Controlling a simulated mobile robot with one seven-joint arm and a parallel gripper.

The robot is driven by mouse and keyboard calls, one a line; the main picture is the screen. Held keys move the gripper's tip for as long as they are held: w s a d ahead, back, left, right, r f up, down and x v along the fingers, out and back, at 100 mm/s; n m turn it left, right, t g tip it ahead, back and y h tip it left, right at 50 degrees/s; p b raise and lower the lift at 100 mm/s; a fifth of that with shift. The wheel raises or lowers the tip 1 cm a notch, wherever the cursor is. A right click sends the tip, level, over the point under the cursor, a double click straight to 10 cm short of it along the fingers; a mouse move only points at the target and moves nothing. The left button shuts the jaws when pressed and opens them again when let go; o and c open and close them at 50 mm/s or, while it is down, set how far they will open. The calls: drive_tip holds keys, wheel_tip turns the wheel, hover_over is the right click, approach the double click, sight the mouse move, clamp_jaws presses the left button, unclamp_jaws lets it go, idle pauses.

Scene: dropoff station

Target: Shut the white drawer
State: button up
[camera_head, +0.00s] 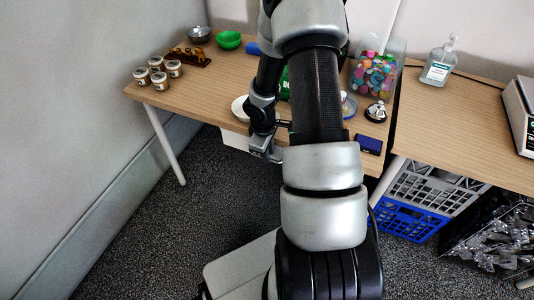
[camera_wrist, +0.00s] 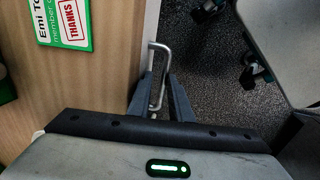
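The white drawer (camera_head: 236,142) hangs under the wooden table's front edge and is partly hidden behind my arm in the head view. In the wrist view its front shows as a narrow white strip (camera_wrist: 153,22) along the table edge. A bent metal handle (camera_wrist: 165,62) stands out from it. My gripper (camera_wrist: 159,76) is at the handle, with its two dark fingers apart and the handle bar between them. The bar looks nearer the right finger; I cannot tell whether it touches. In the head view my gripper (camera_head: 264,152) is just in front of the drawer.
A green-and-white card (camera_wrist: 65,20) lies near the edge. Crates (camera_head: 420,200) stand at right. The floor at left is clear.

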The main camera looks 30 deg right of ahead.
wheel_tip(320, 180, up, 17)
drive_tip(key=s+a+p, duration=0.2)
drive_tip(key=p, duration=0.4)
drive_tip(key=shift+a, duration=0.25)
drive_tip(key=shift+r, duration=0.1)
